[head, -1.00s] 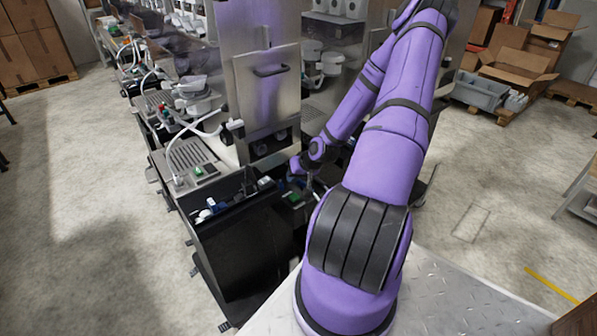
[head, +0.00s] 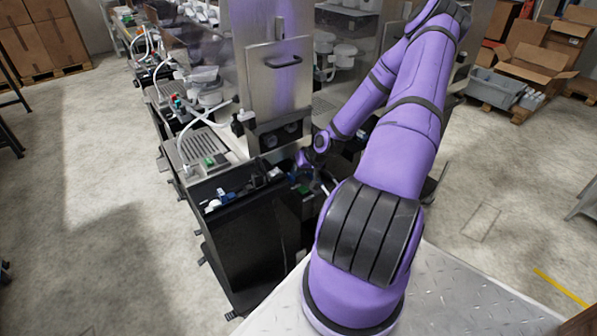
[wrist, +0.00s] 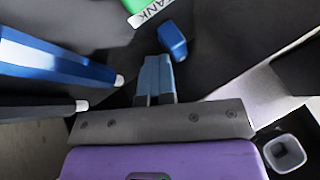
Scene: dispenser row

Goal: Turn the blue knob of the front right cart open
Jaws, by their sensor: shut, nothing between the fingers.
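In the wrist view a blue knob (wrist: 173,40) sits on a dark surface, beside a green label plate (wrist: 150,8) with partly cut-off lettering. My gripper (wrist: 158,58) is shut and empty. Its blue-grey fingertips point up the picture, just below and left of the knob; I cannot tell whether they touch it. In the head view my purple wrist is low over the dark right cart (head: 308,207), near a green patch on its top. My arm hides part of that cart, and the knob cannot be made out there.
Blue and black bars with pale tips (wrist: 60,62) lie close left of my fingers in the wrist view. A black cart (head: 245,240) stands left of the right cart. A steel panel with a handle (head: 283,63) rises behind. Open floor lies on both sides.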

